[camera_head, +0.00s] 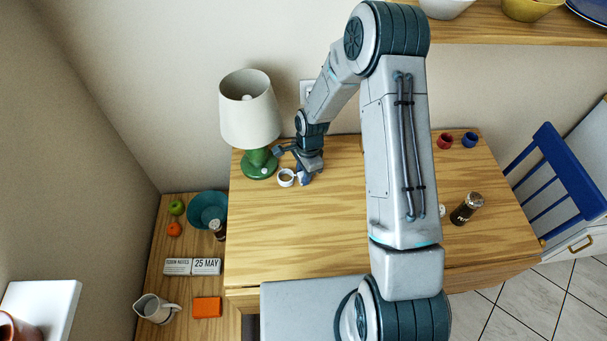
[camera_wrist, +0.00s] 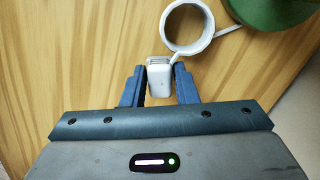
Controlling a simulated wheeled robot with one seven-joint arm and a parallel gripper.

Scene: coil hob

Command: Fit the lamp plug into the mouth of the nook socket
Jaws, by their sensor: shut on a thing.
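The lamp plug (camera_wrist: 158,77) is a small white block between my gripper's two blue fingers in the wrist view. My gripper (camera_wrist: 159,88) is shut on it, low over the wooden tabletop. In the head view my gripper (camera_head: 304,177) is right of the green lamp base, and the plug cannot be made out there. The white cord (camera_wrist: 190,28) forms a coil beside the plug and runs toward the lamp base. A white wall plate (camera_head: 305,90), probably the nook socket, shows partly behind my arm. Its mouth is hidden.
The lamp (camera_head: 250,115) with its green base stands close left of my gripper. A dark-bodied jar (camera_head: 465,210) and red and blue cups (camera_head: 445,141) are on the right. A teal bowl (camera_head: 207,210) sits on the lower left surface. The middle tabletop is clear.

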